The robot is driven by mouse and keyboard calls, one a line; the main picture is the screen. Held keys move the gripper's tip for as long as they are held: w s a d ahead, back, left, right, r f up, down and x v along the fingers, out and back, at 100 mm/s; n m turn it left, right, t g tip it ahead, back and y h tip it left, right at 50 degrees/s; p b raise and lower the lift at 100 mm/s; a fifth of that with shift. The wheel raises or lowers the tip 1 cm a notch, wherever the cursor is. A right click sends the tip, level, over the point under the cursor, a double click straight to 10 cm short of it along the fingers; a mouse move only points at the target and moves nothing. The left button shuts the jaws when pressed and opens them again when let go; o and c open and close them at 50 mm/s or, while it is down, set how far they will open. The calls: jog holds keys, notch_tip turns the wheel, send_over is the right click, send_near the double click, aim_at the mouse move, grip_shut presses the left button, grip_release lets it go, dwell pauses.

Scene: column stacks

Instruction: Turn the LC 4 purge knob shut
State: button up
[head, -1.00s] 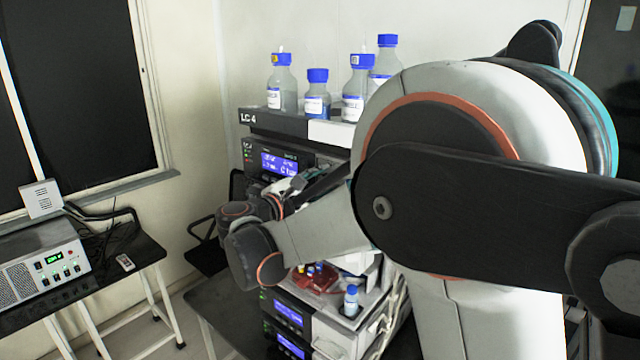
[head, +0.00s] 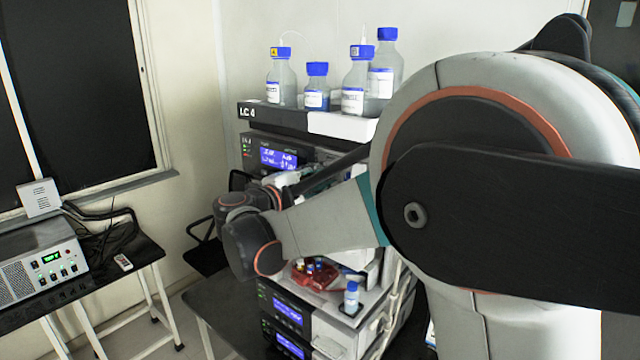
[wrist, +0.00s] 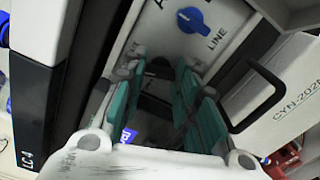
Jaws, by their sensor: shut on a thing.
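My gripper (wrist: 160,70) shows in the wrist view with teal pads on both sides of a narrow dark gap. It is shut on a dark part between the pads, too dim and covered to identify. A blue knob (wrist: 190,20) on a pale panel marked LINE lies just beyond the fingertips, apart from them. I cannot tell which of these is the purge knob. In the head view my wrist hides the stack's middle front.
Several blue-capped bottles (head: 316,88) stand on top of the stack. A black handle (wrist: 262,98) and a white CYN-202 panel (wrist: 285,100) are close right of my gripper. Lower modules hold a red tray (head: 315,275) and a small bottle (head: 351,298). A side table (head: 110,270) stands left.

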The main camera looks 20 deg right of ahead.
jog(key=shift+f+m+b, duration=0.1)
jog(key=shift+m+b, duration=0.65)
jog(key=shift+m, duration=0.85)
jog(key=o, duration=0.8)
jog(key=v, duration=1.2)
